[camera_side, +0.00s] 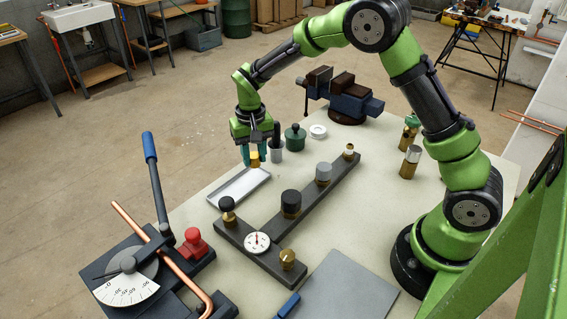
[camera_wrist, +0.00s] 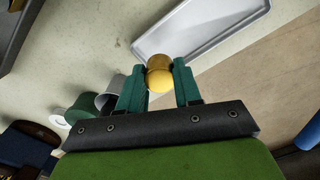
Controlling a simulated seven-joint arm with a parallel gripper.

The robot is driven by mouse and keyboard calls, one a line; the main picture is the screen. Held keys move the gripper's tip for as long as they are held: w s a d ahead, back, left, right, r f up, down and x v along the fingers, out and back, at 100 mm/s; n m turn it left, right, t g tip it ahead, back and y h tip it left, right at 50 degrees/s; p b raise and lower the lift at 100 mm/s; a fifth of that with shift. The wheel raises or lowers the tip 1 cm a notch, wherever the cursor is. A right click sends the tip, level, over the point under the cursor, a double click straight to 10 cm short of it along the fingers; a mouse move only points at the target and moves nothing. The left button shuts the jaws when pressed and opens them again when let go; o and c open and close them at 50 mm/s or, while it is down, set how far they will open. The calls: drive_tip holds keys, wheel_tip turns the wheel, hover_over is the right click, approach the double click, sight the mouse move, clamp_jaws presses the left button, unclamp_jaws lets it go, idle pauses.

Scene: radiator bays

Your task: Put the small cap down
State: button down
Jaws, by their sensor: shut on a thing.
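The small cap (camera_side: 255,160) is brass-yellow and sits between the fingertips of my gripper (camera_side: 254,156), which is shut on it. In the wrist view the cap (camera_wrist: 159,80) shows a rounded yellow near part and a browner part beyond, between the two green fingers of my gripper (camera_wrist: 158,78). The gripper points down and holds the cap by the far end of a shallow grey tray (camera_side: 238,189). The tray (camera_wrist: 200,28) lies just beyond the cap in the wrist view and looks empty. I cannot tell the cap's exact height.
A dark manifold (camera_side: 266,223) with several capped fittings and a dial (camera_side: 257,243) stands right of the tray. A grey cup (camera_side: 276,152), a green pot (camera_side: 295,138) and a white ring (camera_side: 318,131) stand near the gripper. A vise (camera_side: 342,98) is behind; a pipe bender (camera_side: 128,275) is front left.

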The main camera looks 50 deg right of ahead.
sight(254, 156)
drive_tip(key=shift+f, duration=1.15)
drive_tip(key=shift+f, duration=0.6)
drive_tip(key=c, duration=0.8)
unclamp_jaws()
